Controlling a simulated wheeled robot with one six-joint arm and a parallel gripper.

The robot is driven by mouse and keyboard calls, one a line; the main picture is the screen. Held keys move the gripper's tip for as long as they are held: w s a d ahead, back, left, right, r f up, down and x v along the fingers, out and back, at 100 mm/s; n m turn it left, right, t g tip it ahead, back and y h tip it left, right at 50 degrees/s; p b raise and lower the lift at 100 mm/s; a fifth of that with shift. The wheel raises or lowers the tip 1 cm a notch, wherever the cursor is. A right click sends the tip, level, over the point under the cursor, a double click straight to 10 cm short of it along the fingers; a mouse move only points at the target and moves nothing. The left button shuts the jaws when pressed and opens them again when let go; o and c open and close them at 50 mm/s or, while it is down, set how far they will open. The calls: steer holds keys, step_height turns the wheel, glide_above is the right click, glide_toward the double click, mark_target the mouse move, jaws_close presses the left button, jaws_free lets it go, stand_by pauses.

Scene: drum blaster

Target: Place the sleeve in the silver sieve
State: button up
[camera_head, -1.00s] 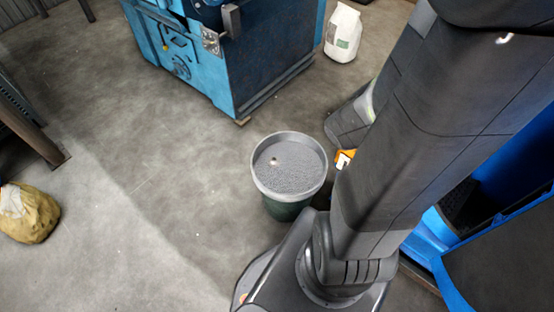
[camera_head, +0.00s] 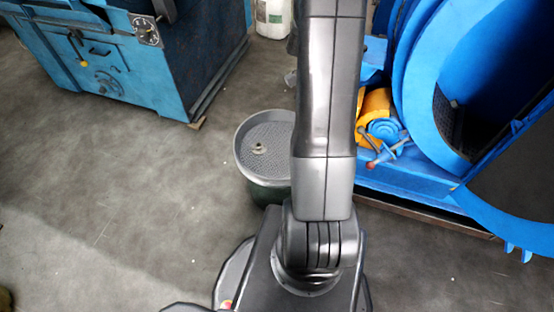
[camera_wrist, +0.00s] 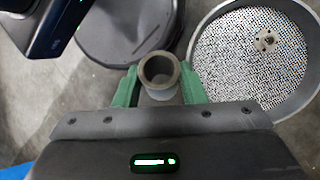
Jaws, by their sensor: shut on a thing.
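In the wrist view, my gripper (camera_wrist: 158,84) has its green fingers shut on the sleeve (camera_wrist: 161,95), a short grey metal tube with its open end facing the camera. The silver sieve (camera_wrist: 225,58) lies to the right of the held sleeve, apart from it, with a round rim and perforated mesh. In the head view the sieve (camera_head: 244,160) sits on a dark green drum (camera_head: 264,192), its right side hidden by my arm. My gripper and the sleeve are hidden in the head view.
A small flanged metal part (camera_wrist: 265,40) lies in the sieve. A blue machine (camera_head: 120,60) stands at the back left. Blue blaster equipment (camera_head: 440,120) with an orange part (camera_head: 376,105) stands at the right. A white container (camera_head: 273,18) is at the back. Floor left of the drum is clear.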

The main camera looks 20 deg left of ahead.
steer(key=w+a+f+m+t+y+b, duration=0.2)
steer(key=w+a+f+m+b, duration=0.1)
steer(key=w+f+m+b, duration=0.35)
steer(key=w+a+f+m+t+y+b, duration=0.25)
steer(key=w+f+m, duration=0.25)
steer(key=f+m, duration=0.4)
steer(key=shift+n, duration=0.35)
steer(key=f+b, duration=0.1)
steer(key=f, duration=0.2)
steer(key=f+b, duration=0.2)
steer(key=f, duration=0.2)
steer(key=a+f+b, duration=0.1)
steer(key=f, duration=0.2)
steer(key=shift+w+f+b, duration=0.2)
steer(key=shift+f+b, duration=0.15)
steer(key=shift+b, duration=0.05)
steer(key=shift+r, duration=0.1)
steer(key=o, duration=1.1)
steer(key=shift+o, duration=0.2)
